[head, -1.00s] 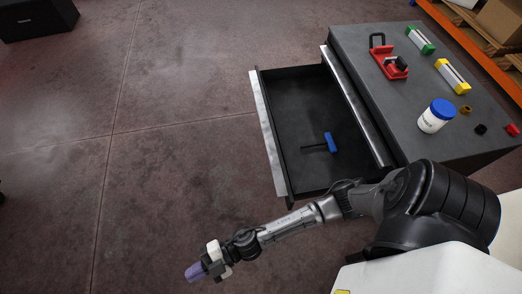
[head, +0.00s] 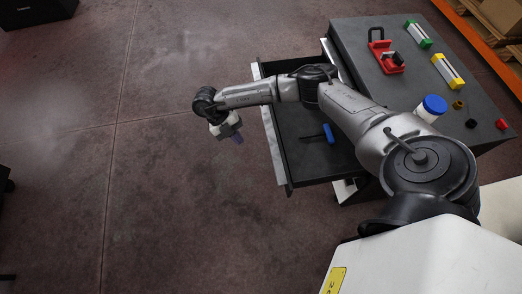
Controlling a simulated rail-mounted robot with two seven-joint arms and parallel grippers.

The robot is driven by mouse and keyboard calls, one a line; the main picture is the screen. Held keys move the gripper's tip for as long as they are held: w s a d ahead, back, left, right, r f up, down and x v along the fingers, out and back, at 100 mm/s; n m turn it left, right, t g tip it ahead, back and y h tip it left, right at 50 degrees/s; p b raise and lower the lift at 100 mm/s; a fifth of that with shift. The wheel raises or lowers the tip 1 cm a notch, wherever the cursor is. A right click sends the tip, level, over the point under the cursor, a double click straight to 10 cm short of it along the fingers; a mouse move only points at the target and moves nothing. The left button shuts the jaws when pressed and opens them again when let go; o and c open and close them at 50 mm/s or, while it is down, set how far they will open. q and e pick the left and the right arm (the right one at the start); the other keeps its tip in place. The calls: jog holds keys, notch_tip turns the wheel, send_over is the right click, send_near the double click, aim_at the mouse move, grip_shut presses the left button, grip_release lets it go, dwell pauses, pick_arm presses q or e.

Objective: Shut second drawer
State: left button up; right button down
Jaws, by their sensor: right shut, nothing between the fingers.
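A dark drawer (head: 309,171) stands pulled out from the left side of the grey cabinet (head: 353,32), with a pale front edge (head: 275,143). I cannot tell its number in the stack. A blue-handled tool (head: 329,133) lies inside it. My right gripper (head: 236,137) is shut and empty, pointing down just left of the drawer's front and apart from it in the picture. My right arm crosses above the drawer and hides part of its interior and back. My left gripper is out of view.
On the cabinet top stand a red clamp-like device (head: 387,57), a green-ended block (head: 418,34), a yellow-ended block (head: 448,70), a blue-lidded white jar (head: 430,110) and small parts. An orange rack (head: 480,45) stands behind. The floor left of the drawer is clear.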

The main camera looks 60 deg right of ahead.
jog(key=s+d+f+b, duration=0.3)
jog(key=s+f+b, duration=0.1)
jog(key=s+f, duration=0.3)
jog(key=shift+s+f, duration=0.2)
jog(key=shift+s, duration=0.7)
jog(key=shift+s+d, duration=0.1)
jog(key=shift+d, duration=0.05)
